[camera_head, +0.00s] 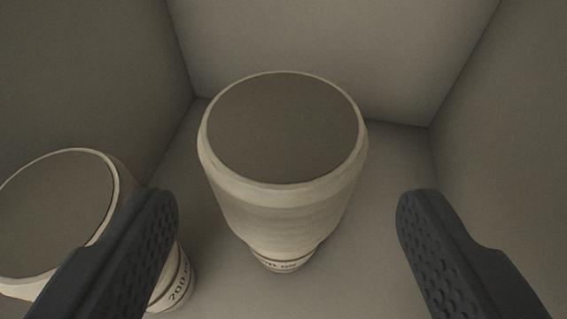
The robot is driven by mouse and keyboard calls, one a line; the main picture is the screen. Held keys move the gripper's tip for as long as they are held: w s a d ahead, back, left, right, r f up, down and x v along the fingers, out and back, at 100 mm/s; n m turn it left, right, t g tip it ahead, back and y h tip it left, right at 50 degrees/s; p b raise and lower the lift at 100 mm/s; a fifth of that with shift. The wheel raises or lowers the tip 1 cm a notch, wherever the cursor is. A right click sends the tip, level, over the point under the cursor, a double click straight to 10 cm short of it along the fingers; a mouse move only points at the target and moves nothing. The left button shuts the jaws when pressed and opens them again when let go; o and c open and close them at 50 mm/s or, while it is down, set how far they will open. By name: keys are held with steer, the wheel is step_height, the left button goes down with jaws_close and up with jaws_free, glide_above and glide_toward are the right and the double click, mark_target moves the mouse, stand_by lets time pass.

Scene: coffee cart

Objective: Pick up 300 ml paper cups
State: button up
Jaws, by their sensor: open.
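A stack of pale paper cups (284,215) stands upside down in the middle of the view, with its round grey base on top. The print on its lowest band is too dark and small to read surely. My gripper (287,215) is open, with one dark finger on each side of this stack and a gap on both sides. Neither finger appears to touch it. A second upside-down stack (60,215) stands at the left, marked "200 ml" near its bottom. My left finger hides part of it.
Both stacks stand inside a grey box-like compartment with a back wall (330,50), a left wall (80,80) and a right wall (510,150). The floor to the right of the middle stack is clear. The left stack is close to my left finger.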

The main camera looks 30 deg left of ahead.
mark_target(285, 148)
steer(key=shift+r+p+x, duration=0.15)
steer(key=shift+p+x, duration=0.45)
steer(key=shift+x, duration=0.95)
steer(key=shift+r+p+x, duration=0.15)
steer(key=shift+p+x, duration=0.4)
steer(key=shift+x, duration=1)
steer(key=shift+a, duration=0.1)
steer(key=shift+c, duration=0.3)
steer(key=c, duration=1.1)
